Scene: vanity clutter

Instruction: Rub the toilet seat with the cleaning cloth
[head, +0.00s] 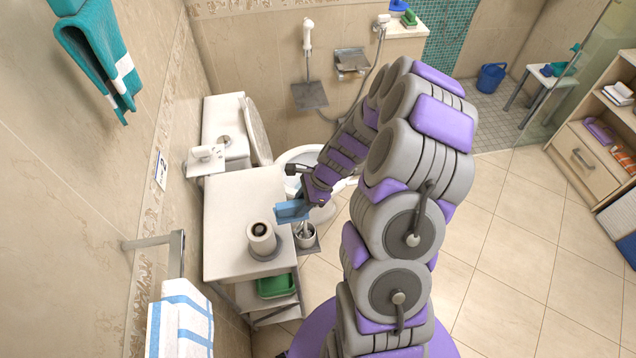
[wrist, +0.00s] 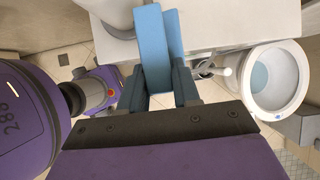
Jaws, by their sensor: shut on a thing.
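My gripper (head: 300,205) is shut on the blue cleaning cloth (head: 288,212), beside the right edge of the white cabinet top. In the wrist view the cloth (wrist: 152,42) sticks out from between the fingers (wrist: 158,88). The white toilet (head: 299,156) stands behind the gripper, partly hidden by my arm. Its lid (head: 257,130) is raised. In the wrist view the toilet seat and bowl (wrist: 272,85) are at the right, apart from the cloth.
The white cabinet (head: 238,225) carries a toilet paper roll (head: 261,240) close to the gripper. A toilet brush in its holder (head: 305,236) stands on the floor beside the cabinet. A hand shower (head: 308,35) hangs on the back wall. Floor at the right is clear.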

